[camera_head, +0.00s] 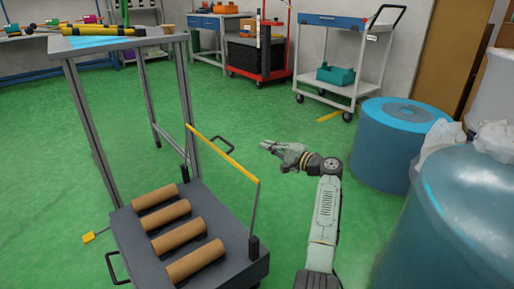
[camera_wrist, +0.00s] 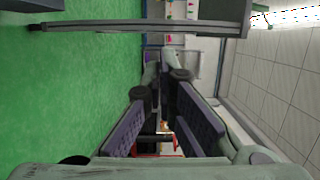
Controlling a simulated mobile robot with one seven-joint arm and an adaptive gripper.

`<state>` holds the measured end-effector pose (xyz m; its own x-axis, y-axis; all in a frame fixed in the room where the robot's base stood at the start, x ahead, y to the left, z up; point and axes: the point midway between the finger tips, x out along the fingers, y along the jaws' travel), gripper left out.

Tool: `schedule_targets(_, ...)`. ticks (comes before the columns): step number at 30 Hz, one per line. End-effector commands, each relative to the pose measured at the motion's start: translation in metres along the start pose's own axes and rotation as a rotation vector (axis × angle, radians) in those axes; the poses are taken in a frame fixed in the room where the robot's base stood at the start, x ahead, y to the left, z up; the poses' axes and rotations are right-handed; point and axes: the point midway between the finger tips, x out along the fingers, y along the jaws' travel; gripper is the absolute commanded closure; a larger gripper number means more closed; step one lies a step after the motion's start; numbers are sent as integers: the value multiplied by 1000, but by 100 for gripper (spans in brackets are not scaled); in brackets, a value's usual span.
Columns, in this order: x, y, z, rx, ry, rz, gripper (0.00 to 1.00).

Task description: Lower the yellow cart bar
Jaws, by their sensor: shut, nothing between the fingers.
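The yellow cart bar (camera_head: 222,153) is in the head view, sloping across one side of the dark grey cart (camera_head: 200,208). It is up at the top of grey uprights, well above the cart's deck. My gripper (camera_head: 264,146) is to the right of the bar, pointing left, and looks apart from it. In the wrist view its fingers (camera_wrist: 161,72) come together at the tips, with nothing held between them. I cannot make out the yellow bar in the wrist view.
Several brown rolls (camera_head: 178,230) lie on the cart deck. A grey table (camera_head: 118,42) stands behind it. Blue drums (camera_head: 402,140) stand to the right of my arm. A red cart (camera_head: 262,58) and a white trolley (camera_head: 345,55) are at the back.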

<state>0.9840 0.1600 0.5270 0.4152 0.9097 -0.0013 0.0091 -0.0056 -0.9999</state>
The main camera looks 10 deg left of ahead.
Motion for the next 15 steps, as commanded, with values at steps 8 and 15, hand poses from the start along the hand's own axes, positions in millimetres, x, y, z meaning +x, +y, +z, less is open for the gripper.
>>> schedule_targets(8, 52, 1, 2, -3, -3, 3, 100)
schedule_targets(15, 85, 1, 1, -3, -2, 2, 100)
